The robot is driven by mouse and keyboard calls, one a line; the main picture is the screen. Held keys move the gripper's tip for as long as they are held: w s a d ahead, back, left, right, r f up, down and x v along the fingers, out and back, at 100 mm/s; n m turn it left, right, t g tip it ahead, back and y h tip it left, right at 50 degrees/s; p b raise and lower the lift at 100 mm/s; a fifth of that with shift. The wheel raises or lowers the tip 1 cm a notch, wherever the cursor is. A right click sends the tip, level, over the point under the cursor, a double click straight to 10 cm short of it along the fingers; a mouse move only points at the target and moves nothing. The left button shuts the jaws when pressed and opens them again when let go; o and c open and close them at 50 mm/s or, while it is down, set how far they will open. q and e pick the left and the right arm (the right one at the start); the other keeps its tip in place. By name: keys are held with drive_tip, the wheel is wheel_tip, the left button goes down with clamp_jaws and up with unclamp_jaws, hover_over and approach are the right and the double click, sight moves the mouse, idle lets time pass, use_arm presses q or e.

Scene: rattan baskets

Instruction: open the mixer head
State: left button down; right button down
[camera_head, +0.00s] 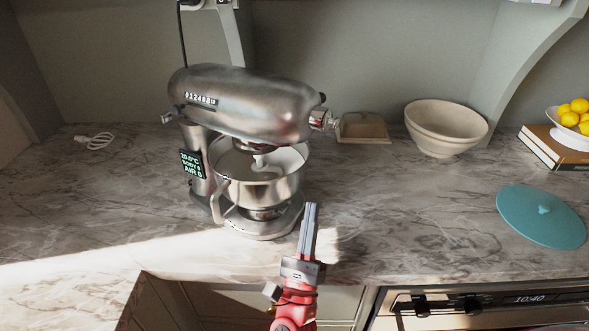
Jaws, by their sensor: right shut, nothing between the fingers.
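The silver stand mixer stands on the marble counter, left of centre. Its head (247,100) looks tilted slightly, with the hub end at the right, above the steel bowl (262,190). A white beater (260,163) hangs from the head into the bowl. The bowl has a handle at its front left. My right gripper (311,207) reaches in from the bottom, its fingers shut and empty, just right of the mixer base (262,228) and below the head. It looks apart from the head. My left gripper is not in view.
The marble counter (400,215) is clear right of the mixer. A butter dish (362,127), a beige bowl (446,128), a teal lid (541,217) and a book (550,148) under a bowl of lemons stand farther right. A white cable (96,141) lies at the left.

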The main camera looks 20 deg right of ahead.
drive_tip(key=s+a+r+p+x, duration=0.1)
drive_tip(key=p+x, duration=0.4)
drive_tip(key=x, duration=0.7)
drive_tip(key=shift+a+r, duration=0.25)
drive_tip(key=shift+r, duration=0.45)
drive_tip(key=shift+w+r, duration=0.1)
